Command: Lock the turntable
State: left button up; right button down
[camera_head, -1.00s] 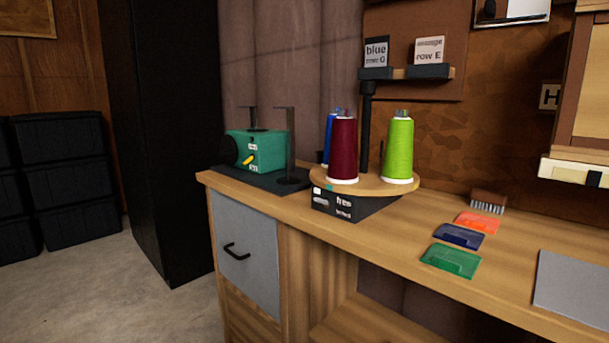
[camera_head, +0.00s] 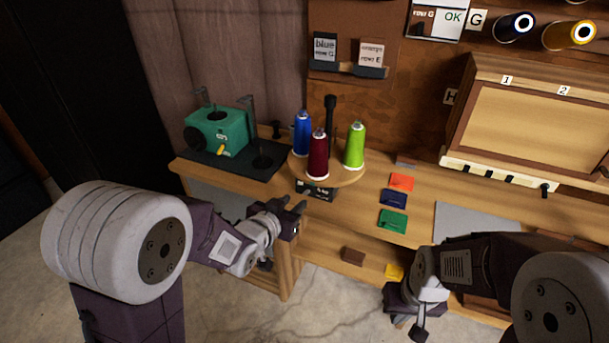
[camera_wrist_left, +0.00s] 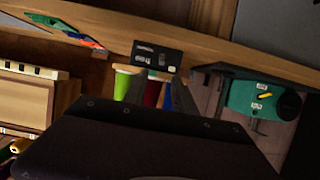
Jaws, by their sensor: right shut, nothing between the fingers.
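The turntable is a round wooden disc (camera_head: 345,178) on a black base (camera_head: 314,191) with white labels at the bench's front edge. A blue spool (camera_head: 303,134), a dark red spool (camera_head: 318,158) and a lime spool (camera_head: 354,147) stand upright on it. The left wrist view, upside down, shows the base (camera_wrist_left: 157,56) and the spools beyond the fingers. My left gripper (camera_head: 290,206) is open and empty, just in front of and below the base, apart from it. My right gripper (camera_head: 418,322) is shut and empty, low at the right. Small base markings are unreadable.
A green machine (camera_head: 217,131) sits on a dark mat left of the turntable. Orange, blue and green cards (camera_head: 393,221) and a grey mat (camera_head: 470,220) lie to the right. A black post (camera_head: 330,120) rises behind the disc. A wooden cabinet (camera_head: 530,125) is at the right.

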aim_at(304, 193)
pick_arm(q)
jog(key=b+x, duration=0.1)
jog(key=x, duration=0.6)
jog(key=shift+w+f+b, duration=0.3)
jog(key=shift+f, duration=0.05)
jog(key=shift+w+d+f, duration=0.15)
jog(key=shift+w, duration=0.45)
jog(key=shift+c, duration=0.3)
grip_shut()
